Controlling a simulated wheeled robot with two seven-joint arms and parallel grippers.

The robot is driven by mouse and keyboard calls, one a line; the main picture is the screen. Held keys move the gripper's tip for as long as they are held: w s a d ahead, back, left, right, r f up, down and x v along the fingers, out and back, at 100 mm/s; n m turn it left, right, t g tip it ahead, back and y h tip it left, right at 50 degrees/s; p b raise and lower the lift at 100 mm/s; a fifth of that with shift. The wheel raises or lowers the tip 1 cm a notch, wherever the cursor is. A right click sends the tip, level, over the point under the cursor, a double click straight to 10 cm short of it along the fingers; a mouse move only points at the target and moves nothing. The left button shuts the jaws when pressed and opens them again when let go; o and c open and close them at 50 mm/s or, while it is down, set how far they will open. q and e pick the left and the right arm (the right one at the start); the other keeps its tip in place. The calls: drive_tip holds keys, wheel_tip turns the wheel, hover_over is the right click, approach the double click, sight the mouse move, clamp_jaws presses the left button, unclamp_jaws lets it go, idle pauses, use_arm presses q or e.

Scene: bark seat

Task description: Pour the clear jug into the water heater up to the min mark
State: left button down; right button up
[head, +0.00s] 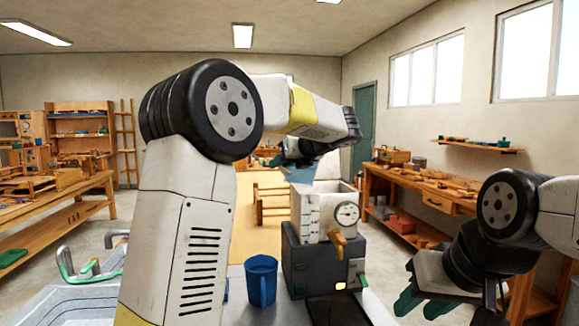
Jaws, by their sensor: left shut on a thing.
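The water heater (325,222) is a white open-topped tank with level marks on its left face, a round dial and a brass tap, on a dark grey box. My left gripper (297,158) is above and behind the tank's rim, mostly hidden by my own arm. It is shut on the clear jug (300,173), a bluish see-through shape just above the tank. The jug's tilt, its contents and the water level in the tank cannot be made out. My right gripper (424,300) is empty, with its green fingers apart, to the right of the heater.
A blue mug (261,281) stands left of the heater's box. A sink (75,298) with a tap is at the lower left. Workbenches (450,200) line the right wall, and another bench (60,205) stands at the left. My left arm blocks much of the middle.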

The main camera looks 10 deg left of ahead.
use_arm(q)
drive_tip(key=shift+r+m+g+y, duration=0.3)
drive_tip(key=shift+r+m+g, duration=0.25)
drive_tip(key=shift+r, duration=1)
